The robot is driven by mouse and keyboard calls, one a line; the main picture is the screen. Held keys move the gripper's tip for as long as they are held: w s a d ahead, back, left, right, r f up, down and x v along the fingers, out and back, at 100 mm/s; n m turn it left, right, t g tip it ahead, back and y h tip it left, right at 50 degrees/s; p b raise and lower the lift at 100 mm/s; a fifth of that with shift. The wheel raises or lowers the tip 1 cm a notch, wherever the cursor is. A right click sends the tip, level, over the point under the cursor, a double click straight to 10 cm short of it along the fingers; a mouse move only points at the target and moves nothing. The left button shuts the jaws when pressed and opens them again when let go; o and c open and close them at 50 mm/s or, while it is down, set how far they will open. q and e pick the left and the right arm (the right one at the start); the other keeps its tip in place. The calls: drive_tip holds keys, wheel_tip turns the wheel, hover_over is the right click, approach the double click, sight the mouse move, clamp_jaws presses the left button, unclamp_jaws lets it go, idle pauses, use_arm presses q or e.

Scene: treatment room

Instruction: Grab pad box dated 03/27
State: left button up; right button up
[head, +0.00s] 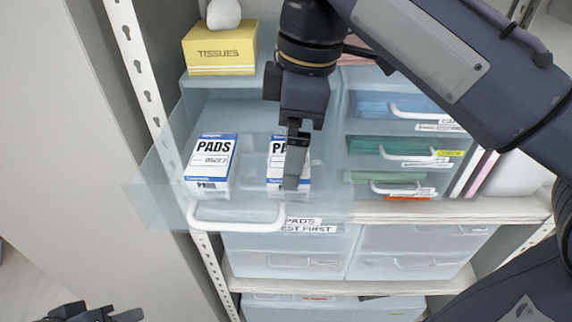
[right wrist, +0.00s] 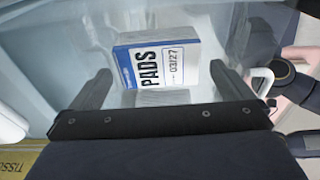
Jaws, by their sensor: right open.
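Two white and blue pad boxes lie in an open, clear drawer (head: 250,110). The left pad box (head: 210,163) carries a date that looks like 05/27. The right pad box (head: 276,160) is partly hidden behind my right gripper (head: 292,182) in the head view. In the right wrist view this pad box (right wrist: 160,65) reads 03/27. My right gripper (right wrist: 160,78) is open, with one finger toward each side of that box and gaps visible; it holds nothing. My left gripper (head: 125,315) shows only in part at the bottom left, and its jaw state is unclear.
A yellow tissue box (head: 220,52) stands behind the drawer at left. Closed drawers (head: 400,150) with white handles are at right. The open drawer's white handle (head: 235,222) and label are in front. A white slotted post (head: 135,60) stands at left.

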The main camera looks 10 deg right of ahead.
drive_tip(key=shift+w+a+f, duration=0.1)
drive_tip(key=shift+f, duration=0.85)
drive_tip(key=shift+w+a+f, duration=0.1)
drive_tip(key=shift+f, duration=0.8)
drive_tip(key=c, duration=0.8)
drive_tip(key=shift+r, duration=0.1)
drive_tip(key=shift+c, duration=0.2)
